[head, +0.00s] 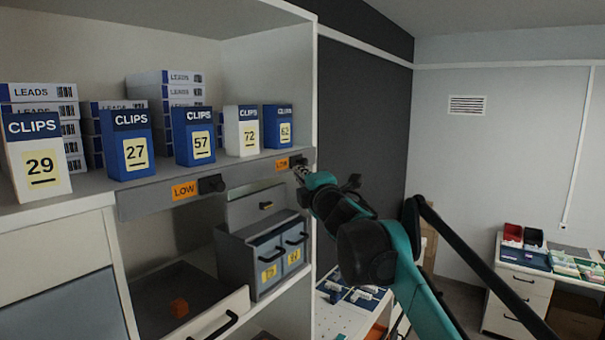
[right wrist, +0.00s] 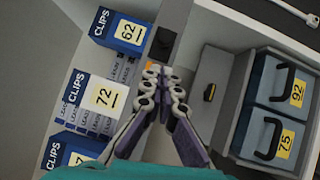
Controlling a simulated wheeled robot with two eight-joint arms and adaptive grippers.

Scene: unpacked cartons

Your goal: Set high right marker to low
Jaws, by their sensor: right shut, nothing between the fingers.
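The right marker on the high shelf's grey front strip has a black knob (head: 297,160) and a small orange label (head: 282,165) that seems to read LOW. In the right wrist view the black knob (right wrist: 162,43) stands just beyond my fingertips, and only a sliver of orange shows beside them. My right gripper (head: 301,172) is shut and empty, just below the knob; its closed fingertips also show in the right wrist view (right wrist: 165,80). I cannot tell whether they touch the knob or strip. My left gripper is not in view.
A left marker (head: 211,184) with an orange LOW label (head: 184,190) sits on the same strip. Several CLIPS boxes (head: 127,145) stand above. Below are a grey drawer cabinet (head: 235,262) and an open drawer (head: 215,315). The shelf's white side panel (head: 315,110) is close to my right gripper.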

